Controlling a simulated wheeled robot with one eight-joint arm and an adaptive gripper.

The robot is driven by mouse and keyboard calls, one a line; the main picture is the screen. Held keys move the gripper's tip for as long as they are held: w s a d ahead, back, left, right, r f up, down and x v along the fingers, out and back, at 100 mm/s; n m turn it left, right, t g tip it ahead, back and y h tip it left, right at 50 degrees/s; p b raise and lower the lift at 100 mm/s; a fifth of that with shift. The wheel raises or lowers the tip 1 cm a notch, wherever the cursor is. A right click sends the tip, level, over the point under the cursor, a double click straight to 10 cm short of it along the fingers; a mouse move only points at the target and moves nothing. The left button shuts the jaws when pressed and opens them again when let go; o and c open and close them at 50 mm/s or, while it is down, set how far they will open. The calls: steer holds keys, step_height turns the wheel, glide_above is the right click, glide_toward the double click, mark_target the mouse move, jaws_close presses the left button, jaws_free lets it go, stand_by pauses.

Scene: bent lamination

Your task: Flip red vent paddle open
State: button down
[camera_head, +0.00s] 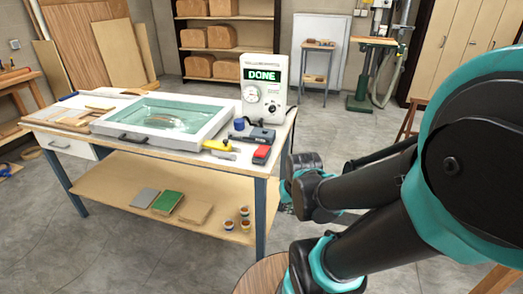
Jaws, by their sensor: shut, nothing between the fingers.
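A red paddle (262,154) with a dark base sits at the right front corner of the workbench. It looks low and nearly flat, but it is too small to read its exact angle. A white press frame (107,127) with a teal clear membrane (160,115) lies to its left on the bench, with a curved piece under the membrane. A yellow handle (216,145) lies by the frame's right front corner. My arm fills the right side, to the right of the bench; I cannot make out my gripper's fingers, and nothing of mine touches the paddle.
A white control box (264,85) showing "DONE" stands at the bench's back right. A black tool (260,134) and a blue roll (239,124) lie near the paddle. The bench's lower shelf (120,176) holds boards and small jars. A round wooden top (262,277) is at the bottom.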

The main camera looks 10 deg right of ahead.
step_height(320, 180, up, 23)
steer(key=n+g, duration=0.6)
steer(key=n, duration=0.7)
glide_above(260, 153)
steer(key=w+d, duration=0.1)
steer(key=w, duration=0.1)
steer(key=shift+f+y, duration=0.1)
steer(key=shift+y, duration=0.3)
steer(key=shift+f, duration=0.1)
steer(key=f, duration=0.4)
steer(key=s+f, duration=0.1)
steer(key=f, duration=0.8)
steer(key=shift+s+a+f, duration=0.35)
steer(key=shift+a, duration=0.05)
